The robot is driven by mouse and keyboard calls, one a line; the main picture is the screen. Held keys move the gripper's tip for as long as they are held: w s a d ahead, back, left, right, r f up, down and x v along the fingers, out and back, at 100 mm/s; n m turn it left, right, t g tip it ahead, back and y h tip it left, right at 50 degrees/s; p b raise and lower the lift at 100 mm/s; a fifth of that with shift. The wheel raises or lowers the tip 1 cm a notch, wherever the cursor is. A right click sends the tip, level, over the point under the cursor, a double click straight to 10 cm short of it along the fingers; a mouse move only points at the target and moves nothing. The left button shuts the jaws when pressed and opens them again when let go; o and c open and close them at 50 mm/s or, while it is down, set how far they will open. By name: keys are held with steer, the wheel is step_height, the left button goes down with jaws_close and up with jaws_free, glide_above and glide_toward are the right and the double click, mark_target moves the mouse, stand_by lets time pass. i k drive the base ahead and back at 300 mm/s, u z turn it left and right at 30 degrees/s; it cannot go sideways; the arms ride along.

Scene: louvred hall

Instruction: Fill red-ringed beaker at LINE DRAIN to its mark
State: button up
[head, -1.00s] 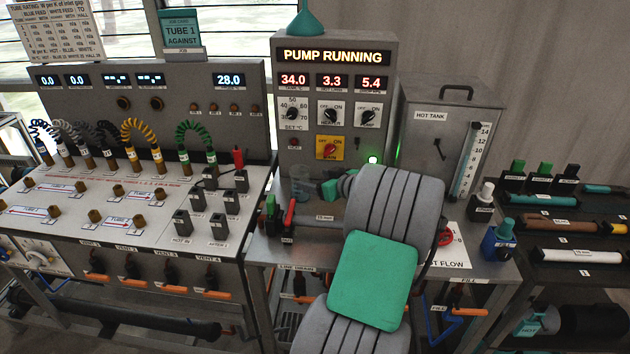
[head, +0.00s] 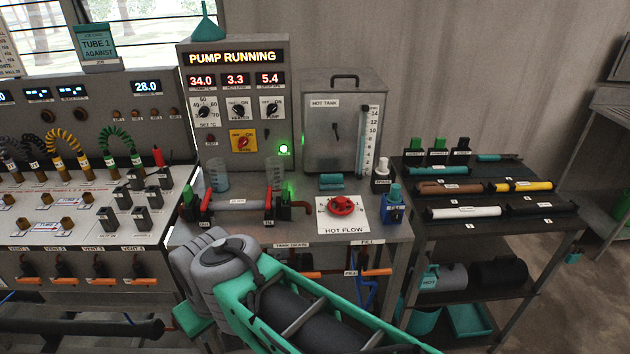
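A small clear beaker (head: 219,177) stands on the pump bench, behind the left part of the grey pipe. A taller clear vessel (head: 275,172) stands to its right, near the pipe's right end. I cannot make out a red ring or a fill mark on either one, nor a liquid level. The LINE DRAIN label and its outlet are hidden behind my arm. The TANK DRAIN label (head: 291,245) shows on the bench's front edge. My forearm runs to the lower right out of the picture. My gripper is not in view.
The pump panel (head: 235,110) reads PUMP RUNNING, with a green lamp lit. A hot tank (head: 342,125) stands behind the red HOT FLOW knob (head: 341,206). Orange-handled valves (head: 376,272) stick out below the bench front. A dark rack (head: 480,195) of tubes stands at right.

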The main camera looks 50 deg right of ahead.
mark_target(274, 167)
steer(key=u, duration=0.45)
steer(key=k, duration=0.2)
steer(key=z, duration=1.55)
steer(key=i, duration=0.9)
steer(key=u, duration=0.15)
steer(key=k, duration=0.5)
steer(key=u, duration=3.1)
steer(key=k, duration=0.65)
steer(key=z, duration=1.5)
steer(key=i, duration=0.5)
steer(key=u, duration=0.1)
